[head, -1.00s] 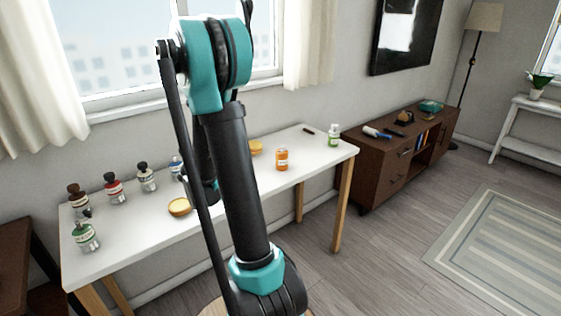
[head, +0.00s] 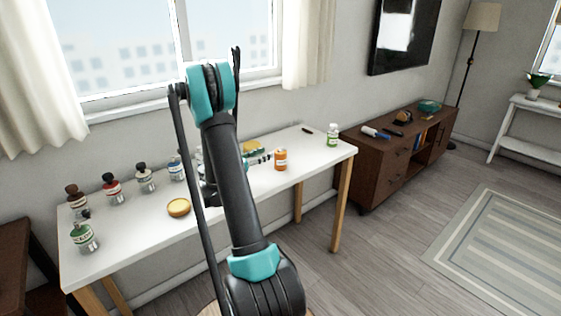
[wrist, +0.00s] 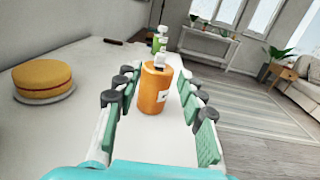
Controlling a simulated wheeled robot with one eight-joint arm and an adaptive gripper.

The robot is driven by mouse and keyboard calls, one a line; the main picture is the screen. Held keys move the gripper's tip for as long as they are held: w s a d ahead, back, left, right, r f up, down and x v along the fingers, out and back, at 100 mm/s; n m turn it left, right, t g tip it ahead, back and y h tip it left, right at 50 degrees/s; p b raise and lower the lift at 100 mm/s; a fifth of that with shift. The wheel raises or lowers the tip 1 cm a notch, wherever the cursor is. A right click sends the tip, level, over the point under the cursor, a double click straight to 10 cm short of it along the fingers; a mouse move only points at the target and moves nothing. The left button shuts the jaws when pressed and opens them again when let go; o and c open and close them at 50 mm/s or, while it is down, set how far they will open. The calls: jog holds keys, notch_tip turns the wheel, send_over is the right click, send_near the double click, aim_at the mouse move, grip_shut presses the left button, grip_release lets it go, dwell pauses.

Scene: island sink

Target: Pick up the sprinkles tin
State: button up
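An orange container with a white label (head: 281,160), which I take to be the sprinkles tin, stands upright on the white table near its right end. In the wrist view the tin (wrist: 153,92) is centred, between or just beyond the fingertips. My gripper (head: 266,158) is open, just left of the tin in the head view. In the wrist view my gripper (wrist: 156,78) has one finger on each side of the tin, with gaps visible; no contact shows. Its palm is mostly hidden by my arm in the head view.
A green bottle (head: 332,135) stands beyond the tin. A layered yellow cake (wrist: 42,80) is left of the gripper in the wrist view. A round yellow item (head: 179,207) and several dark-capped bottles (head: 112,187) occupy the table's left part. The white table (head: 310,155) is bare around the tin.

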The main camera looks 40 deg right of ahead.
aim_at(281, 148)
jog(key=shift+w+d+f, duration=0.1)
jog(key=shift+w+d, duration=0.1)
jog(key=shift+d, duration=1.5)
jog(key=shift+w+d+f, duration=0.1)
jog(key=shift+w+d, duration=0.05)
jog(key=shift+d, duration=1.5)
jog(key=shift+w+d, duration=0.2)
jog(key=shift+d, duration=1.5)
grip_shut()
